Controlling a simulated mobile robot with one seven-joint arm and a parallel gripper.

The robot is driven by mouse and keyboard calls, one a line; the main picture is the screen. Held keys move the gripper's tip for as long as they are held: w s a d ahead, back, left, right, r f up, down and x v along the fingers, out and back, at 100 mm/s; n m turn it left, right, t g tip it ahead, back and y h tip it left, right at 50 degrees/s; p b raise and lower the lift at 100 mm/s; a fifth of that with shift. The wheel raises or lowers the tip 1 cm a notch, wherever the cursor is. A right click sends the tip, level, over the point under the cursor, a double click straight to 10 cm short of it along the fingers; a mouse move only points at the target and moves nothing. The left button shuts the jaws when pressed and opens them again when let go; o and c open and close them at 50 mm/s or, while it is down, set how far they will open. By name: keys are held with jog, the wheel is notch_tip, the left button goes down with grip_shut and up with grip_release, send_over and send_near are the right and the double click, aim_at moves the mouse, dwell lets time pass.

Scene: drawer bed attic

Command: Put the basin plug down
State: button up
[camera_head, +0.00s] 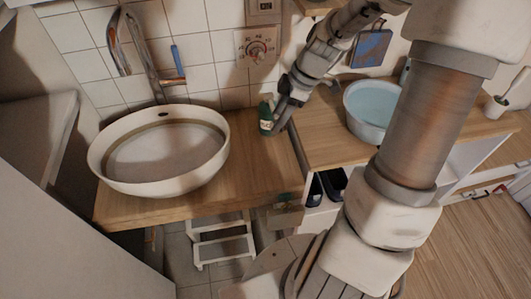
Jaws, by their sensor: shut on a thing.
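My gripper (279,124) is at the right part of the wooden counter (243,160), low near its top, beside a small green bottle with a pale label (266,118). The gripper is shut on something. The basin plug is not clearly visible; what lies between the fingers is too small and dark to make out. The bottle is close to the fingers, and I cannot tell whether they touch. The white oval basin (160,178) stands on the counter to the left, with a small dark hole high on its inner wall.
A curved metal tap (150,62) rises behind the basin. A blue-white bowl (370,110) stands on the right-hand worktop (318,139). A white step stool (222,243) is below the counter. The counter between basin and gripper is clear. My arm covers much of the right side.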

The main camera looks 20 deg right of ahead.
jog(key=s+d+m, duration=0.1)
jog(key=d, duration=0.1)
jog(key=s+d+f+m+b, duration=0.1)
jog(key=s+d, duration=0.1)
jog(key=s+d+m+t+b, duration=0.1)
jog(key=s+d, duration=0.1)
jog(key=shift+s+d+f+h, duration=0.1)
jog(key=shift+d+f+h, duration=0.2)
jog(key=shift+d+f, duration=0.1)
jog(key=shift+a+f, duration=0.1)
jog(key=shift+f, duration=0.05)
jog(key=b, duration=0.2)
send_over(262, 154)
jog(key=s+d, duration=0.1)
jog(key=f, duration=0.6)
jog(key=shift+s+d+f, duration=0.15)
jog(key=shift+d+f, duration=0.05)
jog(key=shift+f, duration=0.1)
jog(key=shift+f+b, duration=0.7)
jog(key=shift+f, duration=1.3)
jog(key=shift+f, duration=0.1)
jog(key=shift+f, duration=0.15)
jog(key=o, duration=1.4)
